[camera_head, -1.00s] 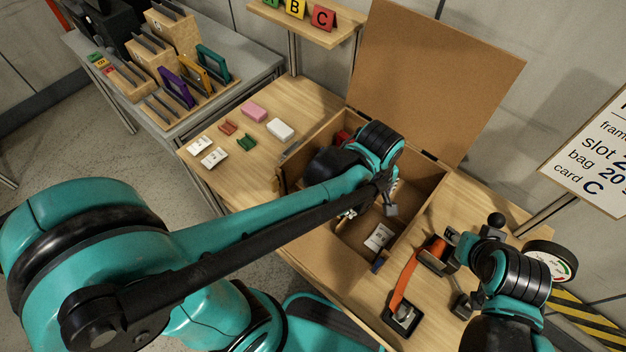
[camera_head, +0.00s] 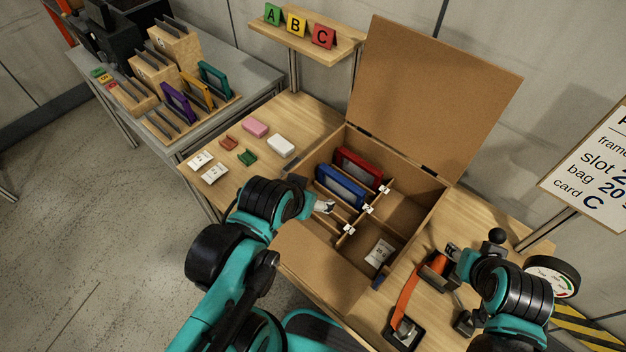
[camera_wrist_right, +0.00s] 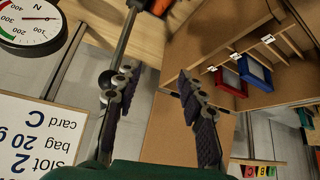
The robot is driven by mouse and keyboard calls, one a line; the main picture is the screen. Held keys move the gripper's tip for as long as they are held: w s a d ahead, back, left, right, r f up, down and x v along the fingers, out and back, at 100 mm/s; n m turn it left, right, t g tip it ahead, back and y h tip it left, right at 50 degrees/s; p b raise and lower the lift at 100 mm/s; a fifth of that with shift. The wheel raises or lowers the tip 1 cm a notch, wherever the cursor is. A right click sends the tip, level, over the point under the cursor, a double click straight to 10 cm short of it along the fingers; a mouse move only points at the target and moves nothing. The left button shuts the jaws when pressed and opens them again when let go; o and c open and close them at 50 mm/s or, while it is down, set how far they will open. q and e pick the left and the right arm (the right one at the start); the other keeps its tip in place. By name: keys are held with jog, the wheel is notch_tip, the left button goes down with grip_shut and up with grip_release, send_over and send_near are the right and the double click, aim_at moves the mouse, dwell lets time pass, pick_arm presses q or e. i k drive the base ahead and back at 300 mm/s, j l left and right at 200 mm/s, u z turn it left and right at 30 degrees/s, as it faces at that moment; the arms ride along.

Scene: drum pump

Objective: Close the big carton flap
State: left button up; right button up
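The big carton flap (camera_head: 435,95) stands upright, leaning back, at the rear of the open carton (camera_head: 425,188). A brown panel in the right wrist view (camera_wrist_right: 172,135) looks like the same flap. In the carton stand a red frame (camera_head: 358,163) and a blue frame (camera_head: 341,187), with a white labelled bag (camera_head: 380,252) in a front compartment. My left gripper (camera_head: 322,206) is at the carton's left front edge, partly hidden by its wrist; its fingers are unclear. My right gripper (camera_head: 462,250) is right of the carton; its fingers (camera_wrist_right: 155,80) are spread and empty, apart from the flap.
A front flap (camera_head: 318,268) lies folded outward. An orange strap tool (camera_head: 404,290) and a round gauge (camera_head: 552,272) are at the right. Small blocks (camera_head: 255,128) lie left of the carton. A card shelf (camera_head: 310,45) and sign (camera_head: 595,165) stand behind.

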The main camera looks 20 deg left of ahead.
aim_at(326, 273)
jog(key=k, duration=0.3)
jog(key=k+u, duration=0.35)
jog(key=k, duration=0.3)
jog(key=k+j+u, duration=0.15)
jog(key=k+u, duration=0.25)
jog(key=k, duration=0.3)
jog(key=u, duration=0.9)
